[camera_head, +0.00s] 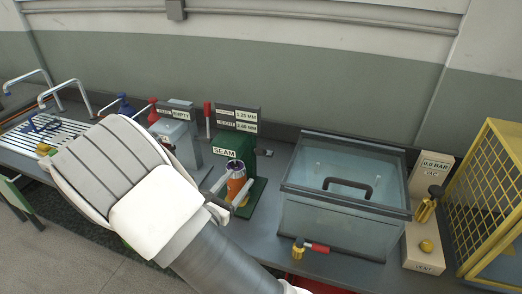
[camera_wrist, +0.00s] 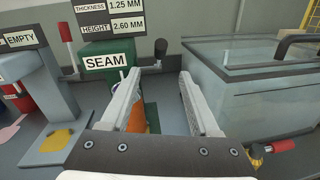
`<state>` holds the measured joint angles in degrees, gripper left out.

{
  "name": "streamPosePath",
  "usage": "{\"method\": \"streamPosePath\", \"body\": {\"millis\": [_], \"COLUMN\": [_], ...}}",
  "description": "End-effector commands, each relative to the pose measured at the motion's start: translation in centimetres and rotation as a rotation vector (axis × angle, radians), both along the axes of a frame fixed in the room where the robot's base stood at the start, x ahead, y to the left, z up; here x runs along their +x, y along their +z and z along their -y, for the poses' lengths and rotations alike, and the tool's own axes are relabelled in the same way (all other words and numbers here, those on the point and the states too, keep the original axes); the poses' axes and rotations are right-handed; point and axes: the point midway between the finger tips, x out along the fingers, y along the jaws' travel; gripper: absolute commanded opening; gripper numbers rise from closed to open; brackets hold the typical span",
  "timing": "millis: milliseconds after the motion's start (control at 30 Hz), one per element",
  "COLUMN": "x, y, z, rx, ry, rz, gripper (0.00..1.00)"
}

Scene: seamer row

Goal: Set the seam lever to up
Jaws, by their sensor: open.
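The green seamer (camera_head: 241,148) carries a "SEAM" label and shows left of centre in the wrist view (camera_wrist: 108,47). A black-knobbed lever (camera_wrist: 160,48) sticks out at its right side, its knob raised; the knob also shows in the head view (camera_head: 265,152). A red-handled lever (camera_head: 207,113) stands upright at its left side, also in the wrist view (camera_wrist: 67,30). I cannot tell for certain which is the seam lever. My gripper (camera_wrist: 160,76) is open, in front of the seamer and below the black knob, apart from it. An orange can (camera_head: 236,181) stands at the seamer, partly hidden by my fingers.
A glass-walled tank (camera_head: 345,225) with a black lid handle stands close on the right, with a red-handled valve (camera_head: 316,247) at its front. A grey "EMPTY" machine (camera_head: 178,135) stands left. A vacuum panel (camera_head: 425,195) and yellow cage (camera_head: 490,190) are further right.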

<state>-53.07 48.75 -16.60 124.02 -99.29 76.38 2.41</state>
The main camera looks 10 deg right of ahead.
Motion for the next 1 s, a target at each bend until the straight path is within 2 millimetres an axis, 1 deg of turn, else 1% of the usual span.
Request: {"method": "streamPosePath", "body": {"millis": [33, 400, 600, 800, 1000], "x": [0.9, 7.3, 10.1, 11.4, 11.6], "y": [0.1, 0.1, 0.1, 0.0, 0.0], "z": [0.8, 5.8, 7.8, 8.7, 8.9], "rx": [-0.001, 0.001, 0.001, 0.001, 0.001], "ry": [-0.006, -0.006, -0.005, -0.003, -0.003], "rz": [0.001, 0.001, 0.001, 0.0, 0.0], "gripper": [0.62, 0.62, 0.62, 0.62, 0.62]}}
